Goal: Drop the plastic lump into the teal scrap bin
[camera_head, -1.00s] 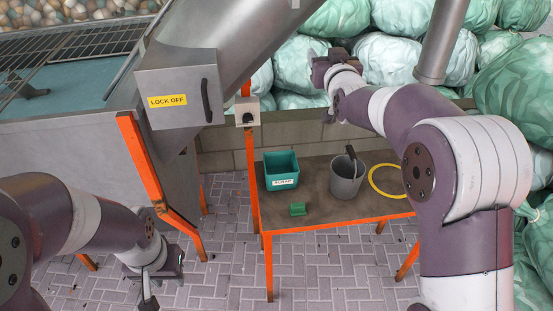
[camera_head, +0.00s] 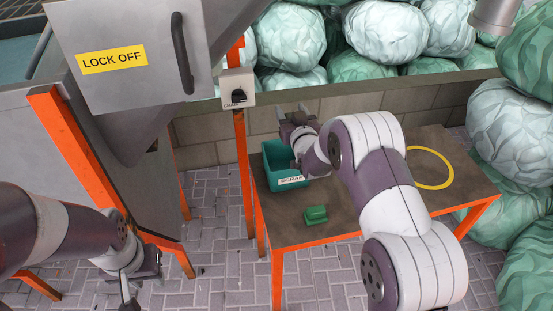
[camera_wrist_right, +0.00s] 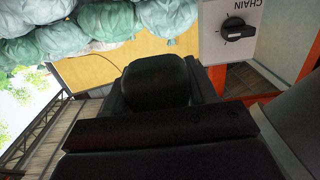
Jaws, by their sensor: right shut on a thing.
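The teal scrap bin (camera_head: 271,158), labelled SCRAP, stands upright at the back left of the table, partly covered by my right arm. My right gripper (camera_head: 297,117) is over the bin's far side, apparently above its rim; the exact height is hard to tell. In the right wrist view, a dark rounded lump (camera_wrist_right: 155,80) sits in the shut right gripper (camera_wrist_right: 155,103), and I take it to be the plastic lump. It cannot be made out clearly in the head view. My left gripper (camera_head: 135,283) hangs low at the left, away from the table; its jaws are unclear.
A green block (camera_head: 316,215) lies in front of the bin, and a yellow ring (camera_head: 449,181) lies at the table's right. An orange post with a CHAIN switch box (camera_head: 238,89) rises just left of the bin. A low block wall (camera_head: 390,112) and wrapped bales stand behind.

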